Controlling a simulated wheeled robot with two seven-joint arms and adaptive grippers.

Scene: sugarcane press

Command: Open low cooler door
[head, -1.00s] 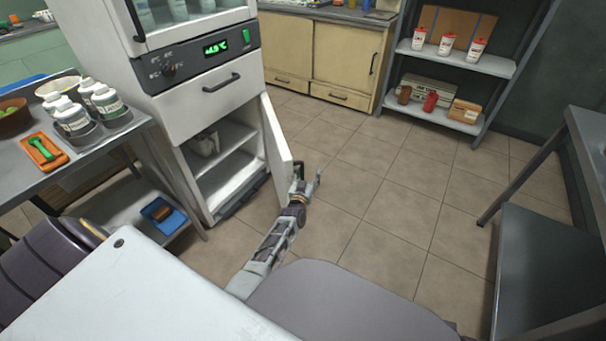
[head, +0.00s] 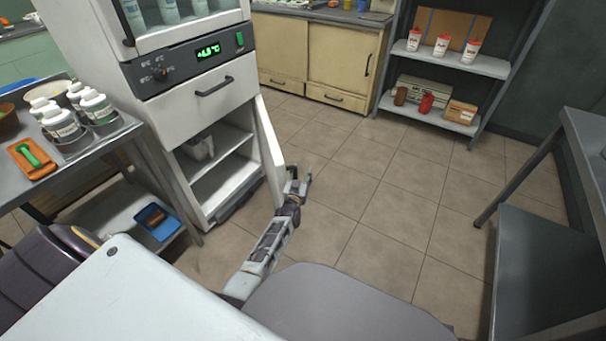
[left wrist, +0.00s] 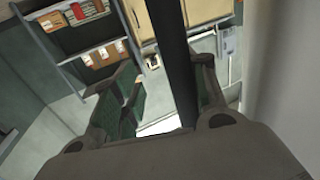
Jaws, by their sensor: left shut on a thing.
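The low cooler door (head: 270,150) stands swung out from the lower compartment of the white cooler (head: 170,115), hinged on the right side. The open compartment (head: 222,170) shows a shelf and a light-coloured container inside. My left gripper (head: 297,187) is at the door's free edge, low down near the floor. In the left wrist view its fingers (left wrist: 165,75) are on either side of a dark bar, the door handle (left wrist: 180,60), and shut on it. A pale surface, likely the door (left wrist: 280,90), fills the right of that view. My right gripper is not in view.
A metal side table (head: 125,130) with bottles and an orange tray (head: 32,158) stands left of the cooler. Beige cabinets (head: 340,60) and a grey shelf rack (head: 460,65) stand behind. A grey table (head: 530,240) is on the right. The tiled floor (head: 370,190) between is clear.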

